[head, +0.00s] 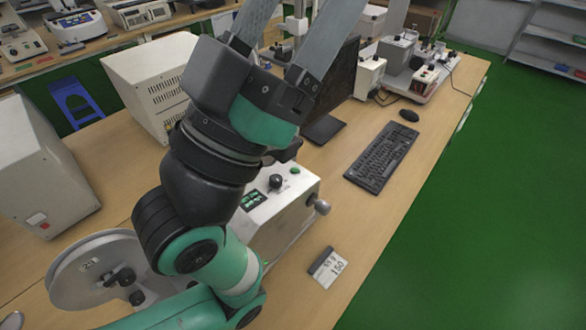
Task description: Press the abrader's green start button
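The abrader (290,205) is a white box near the middle of the bench, with a black knob, a green display and a silver side knob. Its green button (295,170) shows on the top panel, just right of my arm. My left gripper (308,22) has its two long grey fingers wide apart, with nothing seen between them. The fingers point up and away past the abrader, and their tips run out of the top of the picture. My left arm hides the abrader's left part. My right gripper is not in view.
A wheel-like disc (75,275) stands at lower left, partly behind my arm. A keyboard (382,158), a mouse (409,115) and a dark monitor (345,85) are at right. A small card (328,268) lies in front of the abrader. The bench's right front is clear.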

